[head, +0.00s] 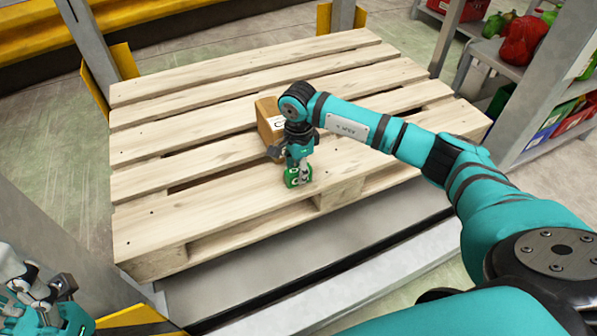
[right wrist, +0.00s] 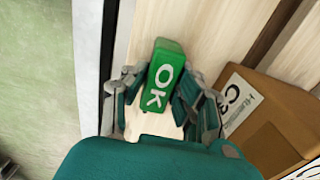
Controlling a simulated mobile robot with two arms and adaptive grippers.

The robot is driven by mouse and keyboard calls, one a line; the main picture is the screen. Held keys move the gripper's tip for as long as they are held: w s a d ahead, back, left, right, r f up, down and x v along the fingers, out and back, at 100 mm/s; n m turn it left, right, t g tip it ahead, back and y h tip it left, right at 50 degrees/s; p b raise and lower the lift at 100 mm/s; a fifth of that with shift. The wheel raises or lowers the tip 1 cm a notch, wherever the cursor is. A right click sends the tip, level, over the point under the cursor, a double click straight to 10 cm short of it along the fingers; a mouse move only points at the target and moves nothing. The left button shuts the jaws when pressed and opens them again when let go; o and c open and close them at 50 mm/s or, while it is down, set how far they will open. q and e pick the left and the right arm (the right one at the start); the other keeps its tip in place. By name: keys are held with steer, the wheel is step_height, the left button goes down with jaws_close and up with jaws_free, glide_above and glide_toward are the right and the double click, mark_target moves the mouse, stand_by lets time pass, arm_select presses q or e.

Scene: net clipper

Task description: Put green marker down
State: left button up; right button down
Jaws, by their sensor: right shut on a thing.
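The green marker is a small green block with white "OK" lettering. In the head view the green marker (head: 298,176) is at the front part of the wooden pallet (head: 200,212), below my right gripper (head: 298,164). In the right wrist view the green marker (right wrist: 165,75) is between the two fingers of my right gripper (right wrist: 160,95), which is shut on it. I cannot tell whether its underside touches the boards. My left gripper (head: 50,290) is at the lower left corner of the head view, away from the pallet; its fingers are not clear.
A cardboard box (head: 268,122) with a white label stands on the pallet just behind my right gripper; it also shows in the right wrist view (right wrist: 275,120). The pallet's left and back boards are clear. Metal posts stand around it, and a shelf (head: 545,145) with goods is at right.

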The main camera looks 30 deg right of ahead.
steer(key=shift+r, duration=0.1)
steer(key=c, duration=1)
jaws_free()
steer(key=shift+c, duration=0.2)
